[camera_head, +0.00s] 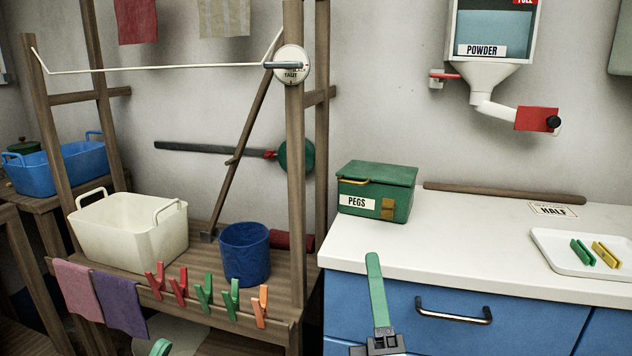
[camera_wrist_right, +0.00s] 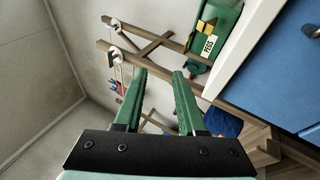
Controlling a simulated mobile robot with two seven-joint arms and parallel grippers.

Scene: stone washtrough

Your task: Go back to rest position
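My right gripper (camera_head: 374,262) rises in front of the blue cabinet, its green finger pointing up just before the white counter edge. In the right wrist view, its two green fingers (camera_wrist_right: 160,75) stand apart with nothing between them, so it is open and empty. Only a green tip of my left gripper (camera_head: 160,347) shows at the bottom edge of the head view, below the wooden rack's shelf. The rest of it is out of frame, and its opening cannot be told. Neither gripper visibly touches anything.
A green pegs box (camera_head: 376,192) and a white tray (camera_head: 560,262) with two pegs stand on the counter (camera_head: 450,240). The wooden rack holds a white basket (camera_head: 130,235), a blue bucket (camera_head: 245,255) and several clipped pegs (camera_head: 205,292). A drawer handle (camera_head: 453,313) protrudes nearby.

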